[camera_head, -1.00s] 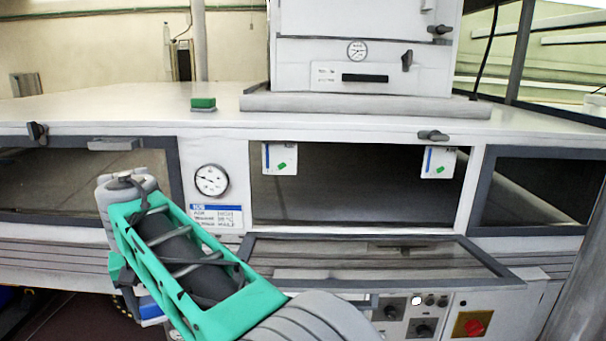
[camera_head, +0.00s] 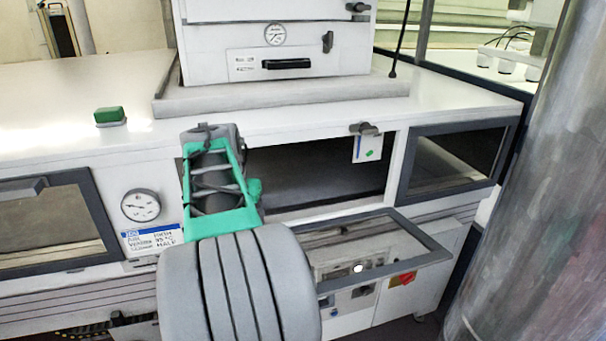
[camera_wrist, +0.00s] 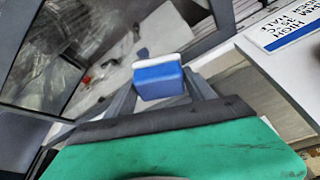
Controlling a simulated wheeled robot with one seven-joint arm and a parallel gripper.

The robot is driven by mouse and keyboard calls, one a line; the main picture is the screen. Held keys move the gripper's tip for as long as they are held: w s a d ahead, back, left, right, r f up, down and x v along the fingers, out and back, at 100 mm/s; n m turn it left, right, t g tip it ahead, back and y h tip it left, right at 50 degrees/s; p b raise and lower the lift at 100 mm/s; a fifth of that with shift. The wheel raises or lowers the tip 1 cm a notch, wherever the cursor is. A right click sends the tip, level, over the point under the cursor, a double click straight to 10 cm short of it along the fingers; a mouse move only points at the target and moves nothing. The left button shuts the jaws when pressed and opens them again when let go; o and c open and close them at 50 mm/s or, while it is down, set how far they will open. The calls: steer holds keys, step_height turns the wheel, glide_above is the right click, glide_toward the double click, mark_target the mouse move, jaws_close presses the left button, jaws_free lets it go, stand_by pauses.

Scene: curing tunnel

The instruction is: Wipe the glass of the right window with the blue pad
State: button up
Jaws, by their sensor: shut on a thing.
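The right window (camera_head: 456,160) is a dark pane in a grey frame, right of the open middle bay in the head view. The blue pad (camera_wrist: 158,82), a blue block with a white layer along its upper edge, shows in the wrist view. My gripper (camera_wrist: 160,93) is shut on the pad, one grey finger on each side. In the head view my green-cased forearm hides the gripper and pad. The wrist view shows a dark framed pane (camera_wrist: 90,50) behind the pad, beside the printed label (camera_wrist: 285,22); contact cannot be told.
The middle bay (camera_head: 315,170) is open, and its framed flap (camera_head: 420,243) sticks out below it. A left window (camera_head: 45,225), a gauge (camera_head: 140,205) and a green-topped block (camera_head: 110,116) are nearby. A large grey column (camera_head: 530,200) stands at the right.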

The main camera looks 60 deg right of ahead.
steer(key=s+d+r+m+g+h+p, duration=0.1)
steer(key=s+d+r+m+p, duration=0.1)
steer(key=s+d, duration=0.4)
steer(key=s+d+r+m+g+p, duration=0.1)
steer(key=s+d+r+m+p, duration=0.2)
steer(key=s, duration=0.6)
steer(key=shift+w+d+f+b, duration=0.15)
steer(key=shift+f+b, duration=0.85)
steer(key=shift+f, duration=0.35)
steer(key=shift+w+d+f+b, duration=0.1)
steer(key=shift+f+b, duration=0.85)
steer(key=shift+f, duration=0.4)
